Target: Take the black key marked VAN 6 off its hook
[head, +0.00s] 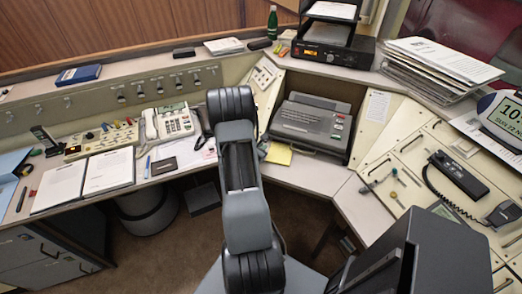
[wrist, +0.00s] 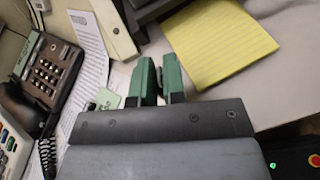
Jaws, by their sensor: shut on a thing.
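My gripper (wrist: 159,68) shows in the wrist view, its two green fingers close together over the desk. It is shut on a small dark thing, mostly hidden between the fingers; I cannot read a mark on it. In the head view my arm hides the gripper. A row of small keys (head: 160,88) hangs on hooks along the cream back panel (head: 100,95), left of my arm. Their labels are too small to read, so I cannot tell which is VAN 6. A pale green tag (wrist: 106,99) shows left of the fingers, over printed paper.
A yellow pad (wrist: 218,45) lies right of the fingers. A grey machine (head: 310,122) stands right of my arm. A radio (head: 330,45) and paper stack (head: 440,65) sit on the upper shelf.

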